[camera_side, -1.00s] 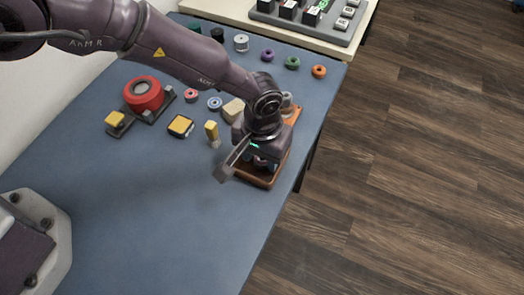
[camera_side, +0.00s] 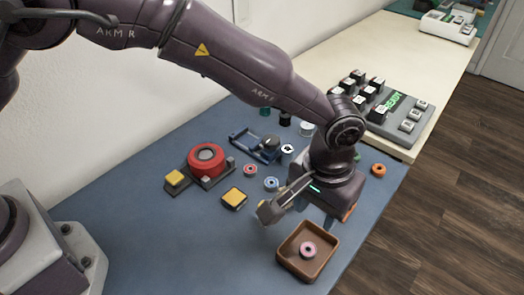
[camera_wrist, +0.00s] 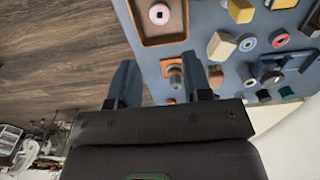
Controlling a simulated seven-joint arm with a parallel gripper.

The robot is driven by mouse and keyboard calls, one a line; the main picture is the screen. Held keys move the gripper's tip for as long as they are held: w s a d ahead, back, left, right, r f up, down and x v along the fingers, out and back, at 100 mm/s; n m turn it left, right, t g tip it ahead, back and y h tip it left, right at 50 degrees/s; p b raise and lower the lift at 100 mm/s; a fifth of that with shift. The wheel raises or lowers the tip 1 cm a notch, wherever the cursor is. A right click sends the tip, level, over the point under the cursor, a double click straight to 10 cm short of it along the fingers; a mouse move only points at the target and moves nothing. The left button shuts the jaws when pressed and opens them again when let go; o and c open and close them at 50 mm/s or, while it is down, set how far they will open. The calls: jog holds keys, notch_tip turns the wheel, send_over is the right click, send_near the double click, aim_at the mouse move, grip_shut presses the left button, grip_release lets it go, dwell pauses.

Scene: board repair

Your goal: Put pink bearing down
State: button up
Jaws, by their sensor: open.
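The pink bearing (camera_side: 308,250) lies flat on the floor of a brown square tray (camera_side: 289,262) at the front of the blue table. In the wrist view the bearing (camera_wrist: 159,14) shows near the top edge, inside the tray (camera_wrist: 150,41). My gripper (camera_side: 335,220) is open and above the table, behind the tray and apart from the bearing. In the wrist view my gripper's fingers (camera_wrist: 160,70) are spread. A grey peg-like part (camera_wrist: 174,76) on an orange base shows between them, but I cannot tell its distance below.
A red round part (camera_side: 207,160) on a dark stand, a yellow-topped block (camera_side: 235,198), a blue ring (camera_side: 271,184) and a reddish ring (camera_side: 250,170) stand left of my arm. An orange ring (camera_side: 378,170) is right. The table's front left is clear.

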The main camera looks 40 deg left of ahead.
jog(key=s+a+r+t+h, duration=0.1)
jog(key=s+a+r+t, duration=0.1)
jog(key=a+r, duration=1.55)
jog(key=s+a+r+t+y, duration=0.1)
jog(key=s+a+r+t, duration=0.2)
jog(key=s+a, duration=1.2)
jog(key=shift+s+r+t, duration=0.3)
jog(key=shift+s+r, duration=0.4)
jog(key=shift+s, duration=0.25)
